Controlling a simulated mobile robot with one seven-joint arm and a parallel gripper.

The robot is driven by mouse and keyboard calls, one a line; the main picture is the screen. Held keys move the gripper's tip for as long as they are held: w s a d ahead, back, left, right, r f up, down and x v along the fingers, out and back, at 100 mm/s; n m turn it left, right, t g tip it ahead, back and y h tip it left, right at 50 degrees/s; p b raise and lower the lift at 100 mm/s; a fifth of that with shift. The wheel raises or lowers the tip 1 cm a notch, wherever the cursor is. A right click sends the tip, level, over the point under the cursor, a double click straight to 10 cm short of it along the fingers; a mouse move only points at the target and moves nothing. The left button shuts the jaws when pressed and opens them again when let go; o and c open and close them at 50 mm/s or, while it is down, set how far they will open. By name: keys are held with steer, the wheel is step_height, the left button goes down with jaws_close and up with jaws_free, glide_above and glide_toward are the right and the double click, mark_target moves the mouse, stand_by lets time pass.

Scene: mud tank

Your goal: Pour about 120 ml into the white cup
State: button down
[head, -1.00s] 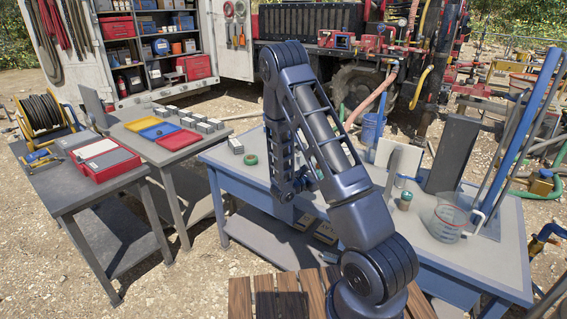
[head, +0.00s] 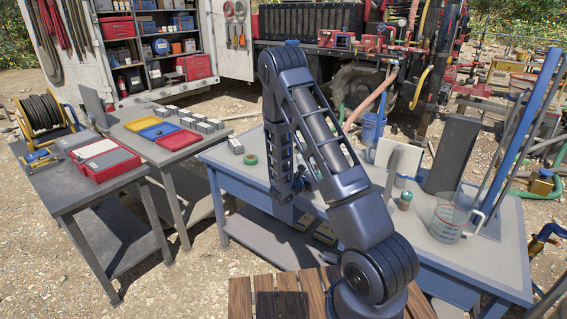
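A clear measuring jug (head: 449,222) with red markings and a handle stands upright on the right part of the blue-framed workbench (head: 480,262). It seems to hold some clear liquid, but the level is hard to read. I cannot make out a white cup; my arm covers part of the bench. My gripper (head: 284,192) hangs low over the left-middle of the bench, well left of the jug. It is dark, small and partly hidden by my arm, so its fingers and anything between them do not show clearly.
A small teal-topped can (head: 405,200), an upright grey plate (head: 452,153) and a white panel (head: 398,157) stand near the jug. Tall blue tubes (head: 532,110) rise behind it. A green tape ring (head: 251,159) lies at the bench's left. The front right bench top is clear.

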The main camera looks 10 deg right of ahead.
steer(key=r+n, duration=0.1)
steer(key=w+a+r+n, duration=0.1)
steer(key=shift+n, duration=0.3)
steer(key=shift+w+a+f+n+t, duration=0.2)
steer(key=shift+w+n, duration=0.1)
steer(key=shift+n, duration=0.2)
steer(key=shift+w+a+f+n+t, duration=0.1)
steer(key=shift+w+a+n+t, duration=0.15)
steer(key=shift+n, duration=0.25)
steer(key=shift+w+a+r+n+h, duration=0.35)
steer(key=shift+w+n, duration=0.15)
steer(key=shift+n, duration=0.2)
steer(key=r+n, duration=0.1)
steer(key=r, duration=0.1)
steer(key=w+r+n, duration=0.1)
steer(key=shift+a+r+n+t, duration=0.1)
steer(key=shift+a+n+t, duration=0.2)
steer(key=shift+a+t, duration=0.05)
steer(key=shift+w+a+n, duration=0.1)
steer(key=shift+a+n, duration=0.05)
steer(key=shift+n, duration=0.45)
steer(key=shift+w+r, duration=0.1)
steer(key=shift+w+a+r+n+t, duration=0.2)
steer(key=shift+r+n, duration=0.25)
steer(key=shift+n, duration=0.15)
steer(key=shift+w+a+r+n+t, duration=0.2)
steer(key=shift+r+n, duration=0.2)
steer(key=shift+n, duration=0.2)
